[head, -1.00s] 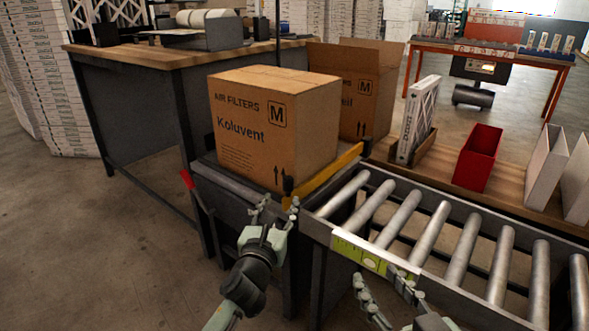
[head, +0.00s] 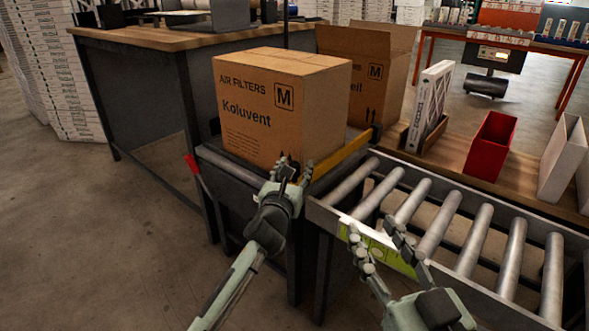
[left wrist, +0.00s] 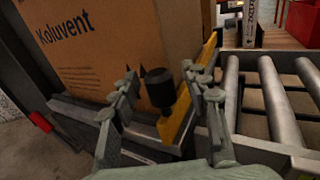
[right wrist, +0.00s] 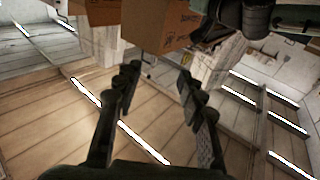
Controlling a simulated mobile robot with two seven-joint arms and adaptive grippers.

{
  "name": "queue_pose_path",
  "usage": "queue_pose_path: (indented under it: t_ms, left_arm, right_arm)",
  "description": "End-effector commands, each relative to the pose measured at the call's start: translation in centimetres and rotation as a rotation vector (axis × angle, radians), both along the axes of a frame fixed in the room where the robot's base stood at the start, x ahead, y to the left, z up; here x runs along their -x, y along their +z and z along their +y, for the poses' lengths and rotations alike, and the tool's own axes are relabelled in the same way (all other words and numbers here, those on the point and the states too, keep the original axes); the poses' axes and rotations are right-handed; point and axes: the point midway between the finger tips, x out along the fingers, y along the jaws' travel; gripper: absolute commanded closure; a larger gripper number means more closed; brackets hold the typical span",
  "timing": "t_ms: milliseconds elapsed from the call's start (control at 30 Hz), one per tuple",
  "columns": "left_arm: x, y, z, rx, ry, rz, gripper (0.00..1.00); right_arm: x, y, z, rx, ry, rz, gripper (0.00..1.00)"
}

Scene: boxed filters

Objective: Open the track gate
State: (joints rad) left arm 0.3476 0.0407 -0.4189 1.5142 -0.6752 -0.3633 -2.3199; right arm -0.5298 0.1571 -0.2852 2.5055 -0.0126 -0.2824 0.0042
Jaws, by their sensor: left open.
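The track gate is a yellow bar (head: 341,157) standing between the box platform and the roller track. It also shows in the left wrist view (left wrist: 178,122), with a black knob (left wrist: 160,90) on its near end. My left gripper (head: 294,170) is open at that near end. In the left wrist view its fingers stand on either side of the knob, with gaps visible between. In the head view the fingers hide the knob. My right gripper (head: 372,230) is open and empty by the near side of the track; its spread fingers show in the right wrist view (right wrist: 158,72).
A Koluvent carton (head: 272,110) sits on the platform behind the gate. The roller track (head: 440,215) runs off to the right. A red lever (head: 192,164) sticks out at the platform's left. A red bin (head: 490,146) and white boxes stand beyond the track.

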Motion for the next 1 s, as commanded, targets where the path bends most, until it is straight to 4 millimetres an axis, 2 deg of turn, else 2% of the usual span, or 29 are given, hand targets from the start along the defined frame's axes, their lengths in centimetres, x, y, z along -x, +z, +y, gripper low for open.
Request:
queue_pose_path:
  t_ms: [67, 433, 867, 900, 1000]
  left_arm:
    - [0.0, 0.0, 0.0, 0.0, 0.0, 0.0, 0.54]
    - [0.0, 0.0, 0.0, 0.0, 0.0, 0.0, 0.98]
    - [0.0, 0.2, 0.0, -0.001, 0.0, 0.002, 1.0]
    - [0.0, 0.4, 0.0, -0.003, 0.0, 0.004, 1.0]
    - [0.0, 0.9, -0.1, -0.007, -0.001, 0.009, 1.0]
  right_arm:
    - [0.0, 0.0, 0.0, 0.0, 0.0, 0.0, 0.6]
    - [0.0, 0.0, 0.0, 0.0, 0.0, 0.001, 0.6]
    - [0.0, 0.2, 0.0, 0.003, -0.001, 0.006, 0.6]
    - [-0.1, -0.1, -0.1, 0.01, -0.003, 0.022, 0.6]
    - [-0.9, -3.5, -0.8, 0.056, -0.02, 0.126, 0.6]
